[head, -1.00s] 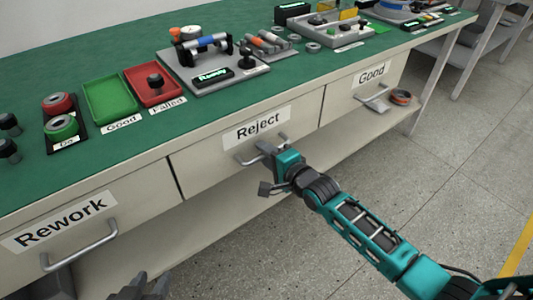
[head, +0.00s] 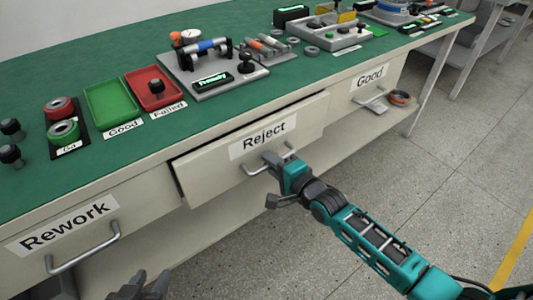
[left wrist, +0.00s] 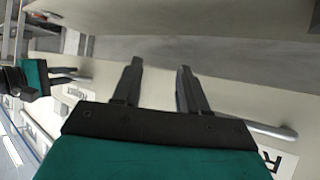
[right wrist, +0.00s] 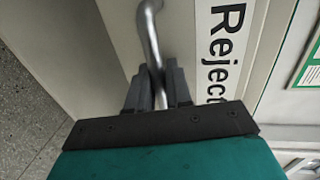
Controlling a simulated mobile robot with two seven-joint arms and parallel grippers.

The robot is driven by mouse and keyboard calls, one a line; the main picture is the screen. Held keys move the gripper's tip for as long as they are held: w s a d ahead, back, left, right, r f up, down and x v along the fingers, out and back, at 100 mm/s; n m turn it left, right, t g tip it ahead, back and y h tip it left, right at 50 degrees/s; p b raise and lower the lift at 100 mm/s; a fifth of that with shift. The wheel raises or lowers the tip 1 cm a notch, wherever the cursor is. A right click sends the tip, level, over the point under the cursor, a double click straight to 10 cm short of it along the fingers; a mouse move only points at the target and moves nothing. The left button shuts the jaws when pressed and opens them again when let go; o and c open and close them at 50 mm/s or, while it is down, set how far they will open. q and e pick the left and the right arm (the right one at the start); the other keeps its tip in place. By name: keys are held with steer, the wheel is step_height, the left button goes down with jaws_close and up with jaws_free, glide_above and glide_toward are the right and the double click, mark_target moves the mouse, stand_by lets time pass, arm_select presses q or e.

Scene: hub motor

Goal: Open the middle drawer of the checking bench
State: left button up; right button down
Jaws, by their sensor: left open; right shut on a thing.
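The middle drawer (head: 215,165), labelled "Reject", stands slightly out from the bench front, with a dark gap along its top and left edge. Its bar handle (head: 256,170) is between the jaws of my right gripper (head: 280,162). In the right wrist view the fingers (right wrist: 158,90) are shut on the silver handle (right wrist: 150,35), beside the "Reject" label. My left gripper (head: 142,288) is at the bottom of the head view, low before the "Rework" drawer. In the left wrist view its fingers (left wrist: 157,80) are apart with nothing between them.
The "Rework" drawer (head: 130,205) on the left and the "Good" drawer (head: 350,88) on the right look closed. The green bench top (head: 60,85) holds trays, gauges and parts. A roll (head: 400,97) lies near the right end below. The floor (head: 430,190) in front is clear.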

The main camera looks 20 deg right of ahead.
steer(key=f+p+v, duration=0.2)
steer(key=p+v, duration=0.2)
steer(key=v, duration=0.8)
steer(key=s+f+p+v, duration=0.1)
steer(key=f+p+v, duration=0.2)
steer(key=v, duration=0.9)
steer(key=shift+s+d+p, duration=0.2)
steer(key=shift+d+p, duration=0.05)
steer(key=shift+p, duration=0.45)
steer(key=c, duration=1.2)
jaws_free()
steer(key=p+v, duration=0.1)
steer(key=v, duration=1.2)
steer(key=shift+f, duration=0.1)
